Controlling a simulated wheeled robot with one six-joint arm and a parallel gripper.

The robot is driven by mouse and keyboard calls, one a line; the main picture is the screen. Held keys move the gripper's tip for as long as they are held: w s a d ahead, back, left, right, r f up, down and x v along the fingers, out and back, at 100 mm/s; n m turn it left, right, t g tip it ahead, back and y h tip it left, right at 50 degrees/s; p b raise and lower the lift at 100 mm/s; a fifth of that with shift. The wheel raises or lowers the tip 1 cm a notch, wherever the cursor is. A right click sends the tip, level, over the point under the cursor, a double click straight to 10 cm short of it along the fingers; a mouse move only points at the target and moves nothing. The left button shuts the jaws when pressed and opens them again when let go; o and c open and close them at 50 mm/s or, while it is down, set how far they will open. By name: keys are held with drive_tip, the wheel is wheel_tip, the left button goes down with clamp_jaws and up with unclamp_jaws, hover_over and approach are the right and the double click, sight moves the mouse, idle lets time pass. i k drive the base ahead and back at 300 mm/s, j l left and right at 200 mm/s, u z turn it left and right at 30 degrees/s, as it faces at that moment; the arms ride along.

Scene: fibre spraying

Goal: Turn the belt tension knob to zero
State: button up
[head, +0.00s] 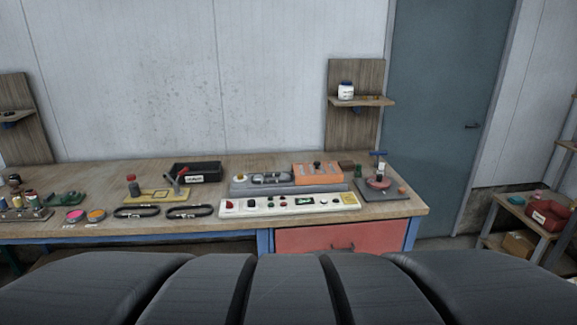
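A long cream control panel (345,202) lies along the front of the workbench, right of the middle. It carries a red button, several small dark knobs or buttons (270,203) and a small green display (304,201). Behind it, a grey machine with a looped belt (270,179) has an orange box (318,176) at its right end, with a dark knob (317,164) on top. I cannot tell which knob sets the belt tension, nor read any pointer or scale. My gripper is not in view.
Two looped belts (188,212) lie left of the panel. Behind them are a yellow plate (151,196) and a black bin (198,171). A grey stand with a red bowl (378,184) is at the right end. A red drawer (335,239) sits below.

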sight(251, 203)
drive_tip(key=i+j+u, duration=0.1)
drive_tip(key=i+u, duration=0.25)
drive_tip(key=i, duration=0.4)
drive_tip(key=i+l+u, duration=0.1)
drive_tip(key=i+u, duration=0.3)
drive_tip(key=i, duration=0.35)
